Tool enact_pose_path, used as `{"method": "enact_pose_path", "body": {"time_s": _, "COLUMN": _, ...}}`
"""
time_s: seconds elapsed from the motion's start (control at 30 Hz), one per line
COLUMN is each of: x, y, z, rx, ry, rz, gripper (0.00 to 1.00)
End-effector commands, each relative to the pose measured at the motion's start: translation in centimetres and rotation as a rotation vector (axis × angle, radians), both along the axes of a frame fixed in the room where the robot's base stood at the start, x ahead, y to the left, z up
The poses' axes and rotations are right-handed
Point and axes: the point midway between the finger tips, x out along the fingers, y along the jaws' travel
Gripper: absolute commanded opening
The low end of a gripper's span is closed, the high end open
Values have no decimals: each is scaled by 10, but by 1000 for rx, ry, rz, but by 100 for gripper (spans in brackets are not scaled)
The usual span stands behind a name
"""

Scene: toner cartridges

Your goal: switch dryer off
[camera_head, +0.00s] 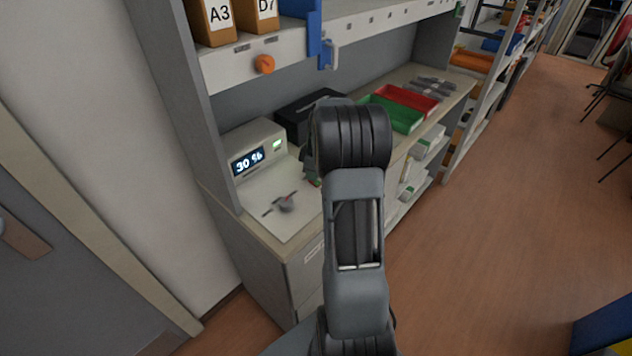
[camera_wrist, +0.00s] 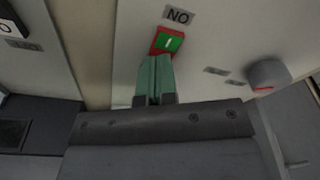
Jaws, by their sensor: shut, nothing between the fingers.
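In the wrist view, a small red and green switch (camera_wrist: 167,41) is set in a light panel. Its green part bears a white bar mark, and a label reading NO in the picture (camera_wrist: 178,16) is beside it. My gripper (camera_wrist: 158,60) is shut and empty, with its green fingertips right at the switch's near edge; I cannot tell whether they touch it. A round grey knob (camera_wrist: 268,75) with a red mark sits to the right on the panel. In the head view, my arm hides the switch and most of my gripper.
In the head view, a beige box with a lit display (camera_head: 258,148) stands on the bench at left. A black box (camera_head: 300,112), a green tray (camera_head: 400,116) and a red tray (camera_head: 408,97) are farther back. Shelf bins (camera_head: 212,22) are above.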

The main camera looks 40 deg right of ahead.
Motion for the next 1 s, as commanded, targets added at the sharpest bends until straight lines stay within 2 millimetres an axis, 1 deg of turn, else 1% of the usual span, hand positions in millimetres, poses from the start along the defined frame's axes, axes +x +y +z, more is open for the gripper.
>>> {"method": "enact_pose_path", "body": {"time_s": 0.13, "x": 0, "y": 0, "z": -3, "rx": 2, "ry": 1, "rz": 0, "gripper": 0}}
{"method": "enact_pose_path", "body": {"time_s": 0.37, "x": -1, "y": 0, "z": 1, "rx": 2, "ry": 3, "rz": 0, "gripper": 0}}
{"method": "enact_pose_path", "body": {"time_s": 1.0, "x": 0, "y": 0, "z": 54, "rx": 0, "ry": 0, "rz": 0, "gripper": 0}}
